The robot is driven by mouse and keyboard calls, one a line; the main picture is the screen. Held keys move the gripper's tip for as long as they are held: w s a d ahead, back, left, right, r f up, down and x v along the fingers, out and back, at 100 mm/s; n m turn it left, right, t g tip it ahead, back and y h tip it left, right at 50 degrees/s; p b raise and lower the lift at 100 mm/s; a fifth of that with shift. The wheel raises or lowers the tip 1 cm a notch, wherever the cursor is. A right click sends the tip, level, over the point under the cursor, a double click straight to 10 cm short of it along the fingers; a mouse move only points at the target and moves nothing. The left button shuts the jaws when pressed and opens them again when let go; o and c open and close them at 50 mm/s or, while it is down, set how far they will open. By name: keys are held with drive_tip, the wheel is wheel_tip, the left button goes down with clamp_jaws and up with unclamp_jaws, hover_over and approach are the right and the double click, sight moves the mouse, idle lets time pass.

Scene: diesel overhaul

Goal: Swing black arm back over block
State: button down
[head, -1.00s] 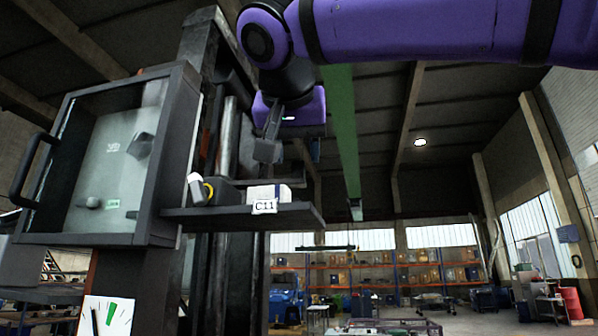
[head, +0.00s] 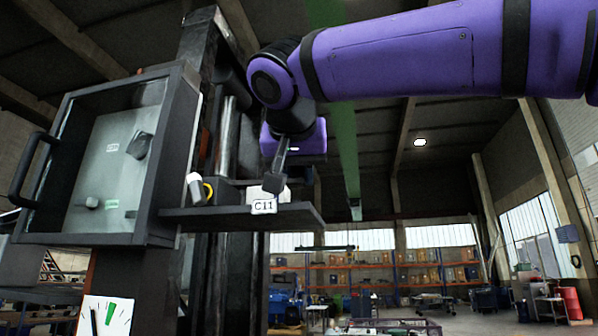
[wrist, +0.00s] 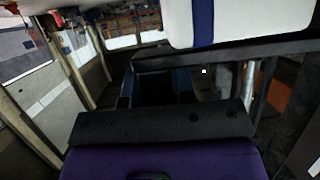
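My gripper (head: 278,180) hangs from the purple arm, its dark fingers pointing down at the white block (head: 262,194) on a dark shelf. The fingers overlap the block's right part in the head view; I cannot tell if they touch. In the wrist view a white block with a blue stripe (wrist: 240,22) shows at top right, beyond a dark finger bar (wrist: 160,125). The finger gap is not clear. A dark bar (wrist: 235,55) crosses below that block; I cannot tell whether it is the black arm. No black arm is clearly identifiable in the head view.
The shelf (head: 235,217) carries a C11 label (head: 263,206) and a small white cylinder (head: 195,188) beside a yellow ring. A glass-fronted cabinet (head: 185,160) with a handle stands at left. A dark column rises behind the shelf. Open air lies to the right.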

drive_tip(key=shift+s, duration=0.75)
drive_tip(key=c, duration=1)
unclamp_jaws()
drive_tip(key=shift+o, duration=0.2)
drive_tip(key=v, duration=1.1)
drive_tip(key=shift+w, duration=0.1)
